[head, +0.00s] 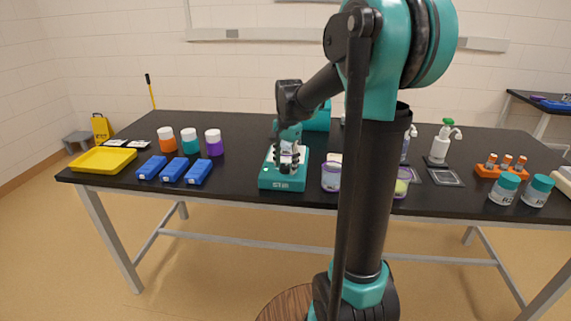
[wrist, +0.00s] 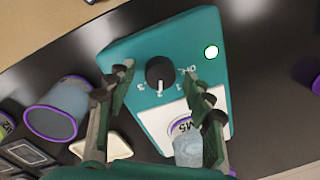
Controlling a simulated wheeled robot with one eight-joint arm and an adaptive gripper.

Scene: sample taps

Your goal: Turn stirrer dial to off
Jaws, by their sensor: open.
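The stirrer (head: 283,182) is a teal box near the front edge of the black table, left of my arm in the head view. In the wrist view the stirrer (wrist: 150,45) fills the middle. Its black round dial (wrist: 160,72) has a scale with OFF and numbers beside it, and a white light at one corner. A clear vessel with a purple-ringed label marked M5 (wrist: 183,126) is on its white plate. My gripper (wrist: 163,88) is open, with its fingers on either side of the dial and apart from it. In the head view my gripper (head: 287,160) is over the stirrer.
A purple-rimmed jar (head: 331,176) stands close right of the stirrer. Blue boxes (head: 174,170) and a yellow tray (head: 103,160) lie to the left. Jars and an orange rack (head: 502,171) stand at the right.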

